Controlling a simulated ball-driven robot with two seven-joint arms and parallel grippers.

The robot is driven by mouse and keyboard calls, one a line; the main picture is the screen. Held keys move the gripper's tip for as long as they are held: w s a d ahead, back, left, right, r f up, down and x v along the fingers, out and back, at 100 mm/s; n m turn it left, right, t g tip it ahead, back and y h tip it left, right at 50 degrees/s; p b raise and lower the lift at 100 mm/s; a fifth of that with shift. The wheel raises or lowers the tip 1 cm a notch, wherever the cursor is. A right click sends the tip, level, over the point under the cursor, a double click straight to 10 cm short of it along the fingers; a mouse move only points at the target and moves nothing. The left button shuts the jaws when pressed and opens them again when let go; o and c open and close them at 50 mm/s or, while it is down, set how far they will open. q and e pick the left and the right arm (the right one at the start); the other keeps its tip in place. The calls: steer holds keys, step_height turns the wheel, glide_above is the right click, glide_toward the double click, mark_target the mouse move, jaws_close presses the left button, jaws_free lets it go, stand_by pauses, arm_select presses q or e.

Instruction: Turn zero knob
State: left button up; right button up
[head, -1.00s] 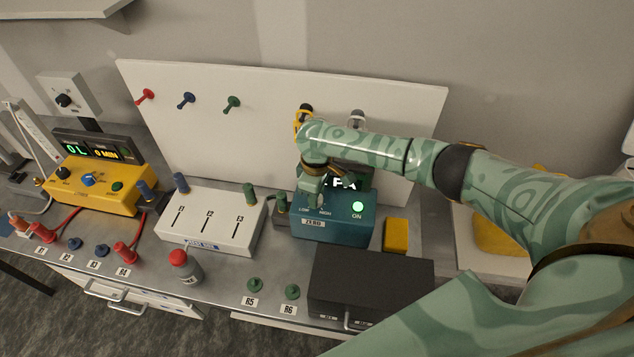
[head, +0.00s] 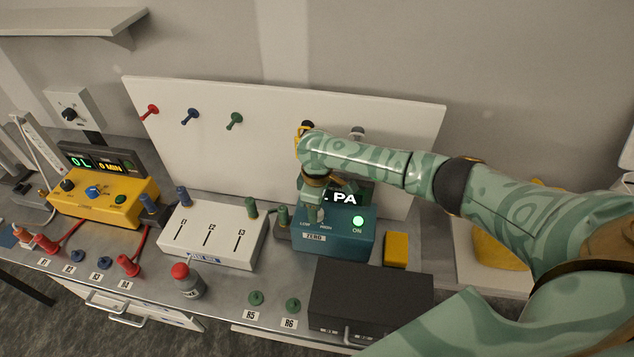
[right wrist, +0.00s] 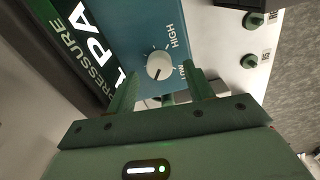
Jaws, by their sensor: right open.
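The zero knob (right wrist: 158,66) is a small white round knob with a pointer line, on the teal pressure box (head: 350,235) between LOW and HIGH marks. In the right wrist view it shows just beyond the gap between the fingertips of my right gripper (right wrist: 162,84). The gripper is open, with one finger on each side of the gap. I see no contact with the knob. My left gripper is out of view.
A black box (head: 365,300) stands in front of the teal box, and a yellow block (head: 397,249) to its right. A white box with slots (head: 212,240) is to the left. A white pegboard (head: 270,150) stands behind.

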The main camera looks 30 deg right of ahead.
step_height(320, 180, up, 15)
steer(key=p, duration=0.3)
steer(key=shift+f, duration=0.15)
